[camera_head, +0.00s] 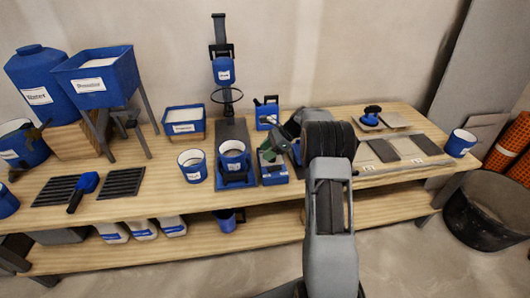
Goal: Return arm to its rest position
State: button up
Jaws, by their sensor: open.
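My arm (332,215) rises from the bottom of the view and bends over the workbench (330,190). My gripper (270,154) is at its far end, left of the large dark joint, over or beside a small blue device (273,175) on the bench. The gripper is open and I see nothing held in it. Its fingertips are small and partly hard to make out against the device, so I cannot tell whether they touch it.
A blue-rimmed bucket (233,160) stands on a scale or stand left of my gripper, with another bucket (192,165) beside it. A mixer (222,70) stands behind. Tiles (383,150) lie at right. A black tub (490,215) stands on the floor.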

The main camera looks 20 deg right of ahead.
dwell(0.3)
jog(key=f+n, duration=0.1)
jog(key=s+f+n, duration=0.1)
jog(key=s+f+n+h, duration=0.1)
jog(key=shift+s+d+f+g, duration=0.1)
jog(key=shift+d+f+g, duration=0.2)
jog(key=shift+d+g, duration=0.1)
jog(key=s+a+r+n+t+h+p, duration=0.1)
jog(key=s+a+r+n+h+p, duration=0.1)
jog(key=s+r, duration=0.6)
jog(key=s+a+r+n+h+p, duration=0.3)
jog(key=s+a+r+n+p, duration=0.2)
jog(key=s+r+n, duration=0.4)
jog(key=s+a+r+n+t+h+p, duration=0.1)
jog(key=s+a+r+n+h+p, duration=0.1)
jog(key=s+r+n+p, duration=0.3)
jog(key=s+a+r+n, duration=0.1)
jog(key=s+r, duration=0.3)
jog(key=s, duration=0.1)
jog(key=shift+a+r+t+h+p, duration=0.2)
jog(key=shift+t+h+p, duration=0.1)
jog(key=shift+h+p, duration=0.1)
